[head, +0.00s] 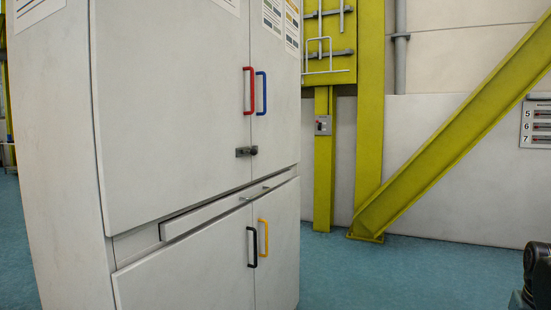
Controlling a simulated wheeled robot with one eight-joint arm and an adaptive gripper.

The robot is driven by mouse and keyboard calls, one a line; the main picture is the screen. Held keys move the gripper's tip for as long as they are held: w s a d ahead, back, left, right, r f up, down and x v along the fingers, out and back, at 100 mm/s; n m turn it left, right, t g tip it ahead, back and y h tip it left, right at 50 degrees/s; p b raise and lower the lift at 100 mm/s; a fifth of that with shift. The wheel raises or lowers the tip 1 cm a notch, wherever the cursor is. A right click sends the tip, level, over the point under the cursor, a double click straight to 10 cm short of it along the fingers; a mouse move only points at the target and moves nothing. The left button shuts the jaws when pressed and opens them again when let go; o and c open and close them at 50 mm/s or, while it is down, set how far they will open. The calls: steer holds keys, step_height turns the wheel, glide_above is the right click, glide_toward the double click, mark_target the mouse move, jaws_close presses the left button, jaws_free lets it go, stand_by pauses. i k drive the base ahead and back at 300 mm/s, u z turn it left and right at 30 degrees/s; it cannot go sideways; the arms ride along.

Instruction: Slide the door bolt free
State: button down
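A small dark grey bolt (246,151) sits low across the seam between the two upper doors of a tall white cabinet (170,120). Its details are too small to tell. A red handle (247,90) is on the left upper door and a blue handle (261,93) is on the right upper door, and both doors look closed. My gripper is not in view. A dark object at the right edge, perhaps part of my arm, is cut off by the frame.
A drawer (215,210) and lower doors with a black handle (252,247) and a yellow handle (264,238) are below. A yellow diagonal beam (450,135) meets the floor at the right. The blue-green floor (370,275) in front of the beam looks clear.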

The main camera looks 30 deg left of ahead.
mark_target(253, 152)
steer(key=i, duration=3.1)
steer(key=u, duration=2.8)
